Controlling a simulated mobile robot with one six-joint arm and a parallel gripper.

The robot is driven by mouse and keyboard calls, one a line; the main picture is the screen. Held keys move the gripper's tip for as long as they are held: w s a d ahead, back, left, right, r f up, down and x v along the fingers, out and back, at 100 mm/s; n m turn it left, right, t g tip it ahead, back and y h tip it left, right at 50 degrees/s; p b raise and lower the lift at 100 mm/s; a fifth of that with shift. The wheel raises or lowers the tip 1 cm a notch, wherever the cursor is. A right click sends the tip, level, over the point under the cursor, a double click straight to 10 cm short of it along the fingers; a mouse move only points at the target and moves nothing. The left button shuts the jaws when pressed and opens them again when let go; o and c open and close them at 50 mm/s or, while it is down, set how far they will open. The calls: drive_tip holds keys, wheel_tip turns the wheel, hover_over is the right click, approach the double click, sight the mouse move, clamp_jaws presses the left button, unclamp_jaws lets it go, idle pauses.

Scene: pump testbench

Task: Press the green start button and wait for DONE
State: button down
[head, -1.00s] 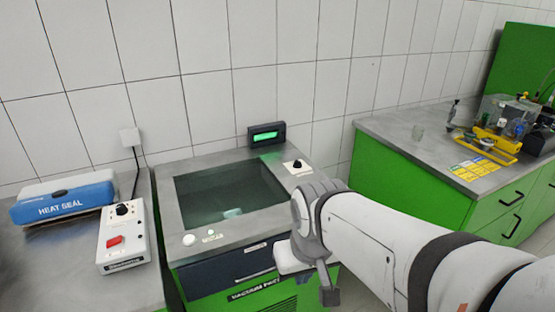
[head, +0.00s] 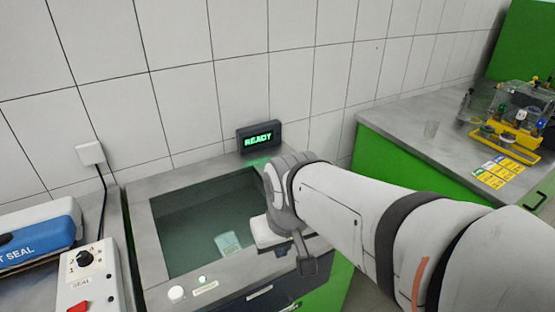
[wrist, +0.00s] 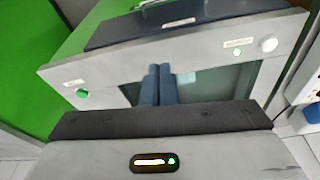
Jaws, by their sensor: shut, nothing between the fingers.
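The vacuum test bench (head: 148,275) has a dark glass-topped chamber (head: 185,235) with a pale object (head: 228,243) inside. Its display (head: 259,140) reads READY in green letters. The green button (wrist: 82,93) sits at the left of the bench's front strip in the wrist view, beside a small label; in the head view my arm hides that side. My gripper (wrist: 160,68) is shut and empty, its two blue fingers together over the chamber area, to the right of the green button in the wrist view. The gap to the surface is unclear.
A white round knob (head: 177,292) and a small lit green lamp (head: 202,279) are on the front strip. A blue heat sealer (head: 40,240) and a control box (head: 88,280) stand left. A green bench (head: 400,170) with a yellow rack (head: 505,145) is at right.

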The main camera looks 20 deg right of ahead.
drive_tip(key=w+d+r+m+t+y+p, duration=0.1)
drive_tip(key=w+d+m+y+p, duration=0.5)
drive_tip(key=w+m, duration=0.55)
drive_tip(key=w+d+f+m+t+h+p, duration=0.1)
drive_tip(key=w+d+m+t+p, duration=0.1)
drive_tip(key=d+m, duration=0.3)
drive_tip(key=w+d+f+m+t+h+p, duration=0.1)
drive_tip(key=d+m, duration=0.5)
drive_tip(key=d, duration=0.7)
drive_tip(key=w+f+t+p, duration=0.1)
drive_tip(key=w+t, duration=0.1)
drive_tip(key=w, duration=0.1)
drive_tip(key=shift+f+h, duration=0.2)
drive_tip(key=shift+h, duration=0.2)
drive_tip(key=shift+m, duration=0.25)
